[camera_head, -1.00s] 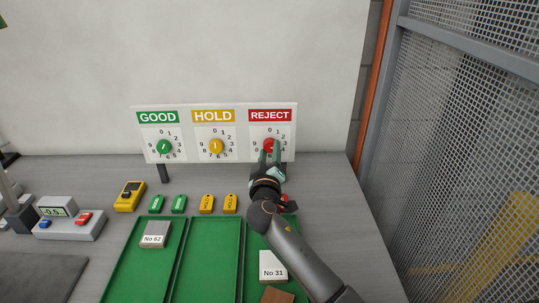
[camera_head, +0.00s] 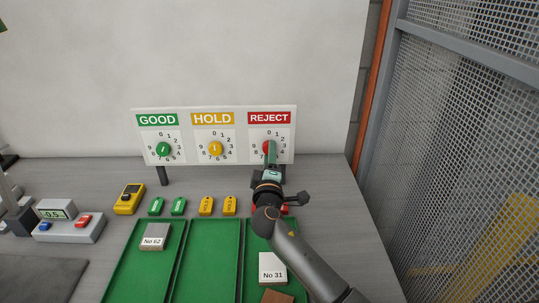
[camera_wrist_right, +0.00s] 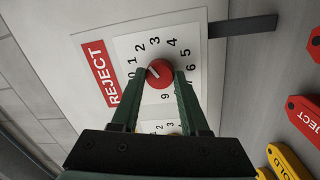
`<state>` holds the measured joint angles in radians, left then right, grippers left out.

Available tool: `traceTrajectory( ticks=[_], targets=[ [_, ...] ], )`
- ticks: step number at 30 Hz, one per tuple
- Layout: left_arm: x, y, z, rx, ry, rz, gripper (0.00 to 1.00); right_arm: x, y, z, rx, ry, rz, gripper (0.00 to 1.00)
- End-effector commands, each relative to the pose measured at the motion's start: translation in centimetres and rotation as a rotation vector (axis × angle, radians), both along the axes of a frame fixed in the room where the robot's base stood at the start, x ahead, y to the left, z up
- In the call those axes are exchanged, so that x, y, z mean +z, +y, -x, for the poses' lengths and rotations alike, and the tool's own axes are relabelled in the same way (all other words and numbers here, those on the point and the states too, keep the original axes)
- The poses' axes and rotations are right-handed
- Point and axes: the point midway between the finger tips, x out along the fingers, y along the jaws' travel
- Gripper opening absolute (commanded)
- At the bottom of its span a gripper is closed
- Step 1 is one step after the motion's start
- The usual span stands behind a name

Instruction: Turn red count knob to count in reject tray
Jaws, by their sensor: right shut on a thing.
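The red count knob (camera_head: 268,148) is on the dial under the REJECT label (camera_head: 269,118). My right gripper (camera_wrist_right: 160,80) is shut on the red knob, one finger on each side; it also shows in the head view (camera_head: 270,153). In the right wrist view the knob (camera_wrist_right: 160,73) has a white pointer that appears to point near the 1. The reject tray (camera_head: 251,262) is the green tray at right. It holds a board marked No 31 (camera_head: 272,268) and a brown piece (camera_head: 277,296) at the bottom edge. My right arm hides part of this tray. My left gripper is out of view.
The green knob (camera_head: 163,149) and yellow knob (camera_head: 215,149) are to the left on the same panel. A board marked No 62 (camera_head: 155,237) lies in the left tray; the middle tray (camera_head: 208,265) looks empty. A mesh fence (camera_head: 465,130) stands at right.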

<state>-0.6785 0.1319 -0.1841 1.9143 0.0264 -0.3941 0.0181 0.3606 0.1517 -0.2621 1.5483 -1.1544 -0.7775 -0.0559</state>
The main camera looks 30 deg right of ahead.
Motion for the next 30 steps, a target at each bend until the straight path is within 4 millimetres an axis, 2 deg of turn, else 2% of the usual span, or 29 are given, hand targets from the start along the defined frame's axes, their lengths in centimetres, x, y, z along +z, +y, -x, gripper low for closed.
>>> traceTrajectory(
  ticks=[12,13,20,30],
  targets=[
    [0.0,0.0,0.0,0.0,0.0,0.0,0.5,-0.08,-0.02,0.03,0.0,0.004,0.005,0.0],
    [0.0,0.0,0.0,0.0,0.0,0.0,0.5,-0.08,-0.02,0.03,0.0,0.004,0.005,0.48],
    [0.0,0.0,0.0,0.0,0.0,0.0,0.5,-0.05,-0.01,0.01,0.0,0.002,0.004,0.74],
    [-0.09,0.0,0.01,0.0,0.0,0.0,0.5,-0.09,0.23,0.35,0.001,0.002,0.004,0.75]
  ],
)
